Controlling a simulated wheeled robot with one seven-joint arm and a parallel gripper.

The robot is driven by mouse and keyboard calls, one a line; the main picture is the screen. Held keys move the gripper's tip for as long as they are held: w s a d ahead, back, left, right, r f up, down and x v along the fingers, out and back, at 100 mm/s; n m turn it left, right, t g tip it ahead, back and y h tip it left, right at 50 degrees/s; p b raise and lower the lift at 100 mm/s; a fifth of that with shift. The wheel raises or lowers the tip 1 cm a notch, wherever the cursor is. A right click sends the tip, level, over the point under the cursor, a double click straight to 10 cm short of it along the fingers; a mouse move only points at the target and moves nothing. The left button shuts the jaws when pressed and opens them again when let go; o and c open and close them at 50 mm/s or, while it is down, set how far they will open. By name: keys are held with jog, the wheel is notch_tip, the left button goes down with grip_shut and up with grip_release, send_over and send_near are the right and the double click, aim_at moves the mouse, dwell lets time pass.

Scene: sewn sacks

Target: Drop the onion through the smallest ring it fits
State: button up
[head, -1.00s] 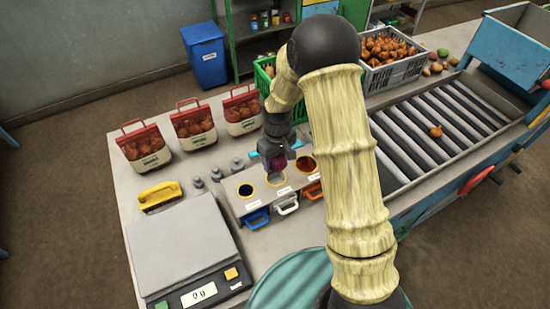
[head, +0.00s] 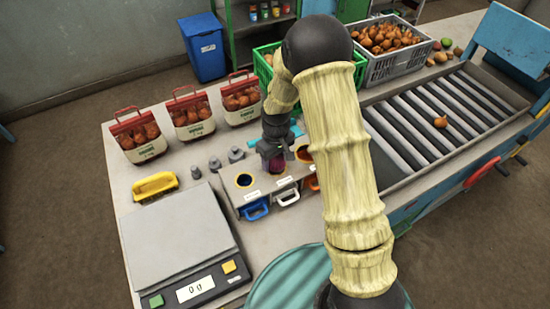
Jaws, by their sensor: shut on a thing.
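My gripper (head: 275,157) is shut on a purple-red onion (head: 278,168), which shows just below the fingers. The left ring (head: 243,180) shows clear and dark inside. Below the rings are a blue handle (head: 256,211), a white handle (head: 288,196) and an orange handle (head: 312,182).
Filled sacks (head: 138,135) line the back. A roller conveyor (head: 440,120) with one onion (head: 440,122) and a grey crate (head: 390,55) lie right.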

jog(key=o, duration=1.2)
jog(key=shift+r, duration=0.1)
notch_tip(320, 180, up, 17)
jog(key=b, duration=0.4)
jog(key=shift+r, duration=0.15)
jog(key=shift+w+d, duration=0.1)
jog(key=shift+d, duration=0.05)
